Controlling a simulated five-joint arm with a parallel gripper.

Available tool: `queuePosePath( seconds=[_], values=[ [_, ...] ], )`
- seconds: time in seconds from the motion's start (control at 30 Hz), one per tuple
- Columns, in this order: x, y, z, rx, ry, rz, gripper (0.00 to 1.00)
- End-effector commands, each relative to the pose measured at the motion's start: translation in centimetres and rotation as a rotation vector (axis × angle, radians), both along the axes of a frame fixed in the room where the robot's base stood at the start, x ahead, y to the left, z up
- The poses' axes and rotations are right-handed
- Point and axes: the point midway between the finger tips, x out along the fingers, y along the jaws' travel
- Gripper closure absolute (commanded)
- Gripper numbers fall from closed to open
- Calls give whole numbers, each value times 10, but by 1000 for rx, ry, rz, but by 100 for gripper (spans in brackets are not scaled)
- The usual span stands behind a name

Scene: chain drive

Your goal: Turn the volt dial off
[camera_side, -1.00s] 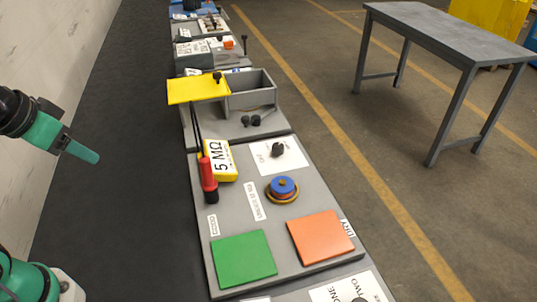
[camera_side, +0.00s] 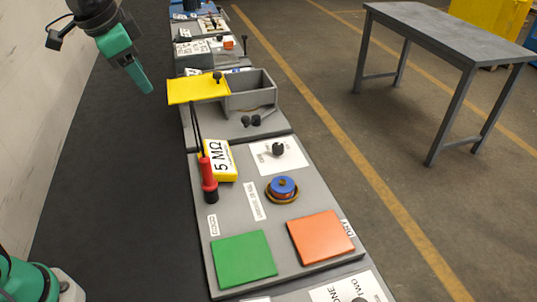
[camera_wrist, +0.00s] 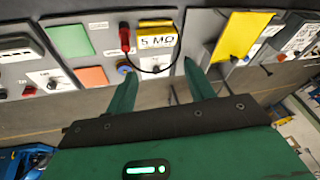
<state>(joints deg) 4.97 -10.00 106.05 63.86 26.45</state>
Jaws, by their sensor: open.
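A black dial knob (camera_side: 278,149) stands on a white card at the upper right of the near grey panel (camera_side: 240,238) in the side view. The card's small lettering is too small to read, so I cannot tell whether this is the volt dial. Another dark knob (camera_side: 360,299) on a card marked ONE and TWO is cut off by the bottom edge. My gripper (camera_side: 145,86) is in the air left of the panels, well apart from both knobs. In the wrist view my gripper (camera_wrist: 160,68) has its two green fingers spread, with nothing between them.
A yellow 5 MΩ block (camera_side: 220,161), a red-handled probe (camera_side: 207,180), a blue spool (camera_side: 283,186), a green pad (camera_side: 243,258) and an orange pad (camera_side: 321,237) sit on the panel. Beyond it is a grey box (camera_side: 250,92) with a yellow lid (camera_side: 198,89).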

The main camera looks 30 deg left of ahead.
Motion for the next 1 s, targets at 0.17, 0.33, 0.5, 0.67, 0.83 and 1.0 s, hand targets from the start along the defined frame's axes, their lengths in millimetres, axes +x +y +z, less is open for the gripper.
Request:
queuePosePath(
  seconds=[0.17, 0.33, 0.5, 0.67, 0.83, 1.0],
  values=[
    [40, -13, 3, 37, 30, -120, 47],
    [76, -25, 2, 71, 58, -236, 47],
    [110, -39, -4, 102, 84, -353, 47],
    [140, -53, -15, 129, 109, -464, 47],
    [169, -69, -30, 156, 133, -581, 47],
    [195, -85, -51, 179, 158, -700, 47]
  ],
)
